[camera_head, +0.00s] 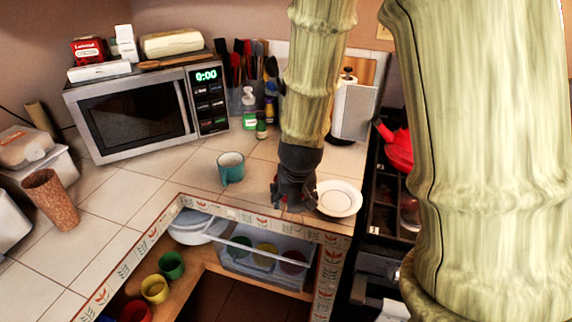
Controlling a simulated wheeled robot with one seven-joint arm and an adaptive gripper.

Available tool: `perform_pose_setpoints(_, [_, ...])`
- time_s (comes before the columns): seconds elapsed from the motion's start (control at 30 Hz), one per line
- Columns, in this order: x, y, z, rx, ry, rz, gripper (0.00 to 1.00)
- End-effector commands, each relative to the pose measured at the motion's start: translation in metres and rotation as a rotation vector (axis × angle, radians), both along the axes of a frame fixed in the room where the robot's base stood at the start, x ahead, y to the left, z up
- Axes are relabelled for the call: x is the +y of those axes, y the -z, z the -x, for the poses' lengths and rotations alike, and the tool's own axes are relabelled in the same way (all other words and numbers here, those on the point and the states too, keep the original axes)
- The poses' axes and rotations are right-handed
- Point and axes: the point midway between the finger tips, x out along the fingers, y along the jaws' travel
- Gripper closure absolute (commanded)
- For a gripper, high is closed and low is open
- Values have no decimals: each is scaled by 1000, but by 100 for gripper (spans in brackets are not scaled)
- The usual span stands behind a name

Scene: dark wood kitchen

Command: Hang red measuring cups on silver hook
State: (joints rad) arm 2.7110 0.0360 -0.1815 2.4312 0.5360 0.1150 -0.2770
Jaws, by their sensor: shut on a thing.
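My gripper (290,204) points down over the tiled counter's front edge, between a teal mug (231,168) and a white plate (339,198). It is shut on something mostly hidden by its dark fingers. Small reddish bits show at the fingertips and look like part of the red measuring cups, but their shape cannot be made out. I cannot make out a silver hook; my arm covers part of the back wall and counter.
A microwave (140,110) stands at the back left. Utensils and bottles (261,124) stand behind my arm. A red kettle (396,146) sits on the stove at right. Below the counter are a clear bin (262,262) and colored cups (155,288). Tiles left of the mug are clear.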

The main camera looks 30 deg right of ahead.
Motion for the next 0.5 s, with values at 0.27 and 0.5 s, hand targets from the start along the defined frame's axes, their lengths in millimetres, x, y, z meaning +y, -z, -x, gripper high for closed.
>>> perform_pose_setpoints(0.27, [-1,-1,1,0,3,0,59])
perform_pose_setpoints(0.5, [-9,-1,-13,0,3,0,59])
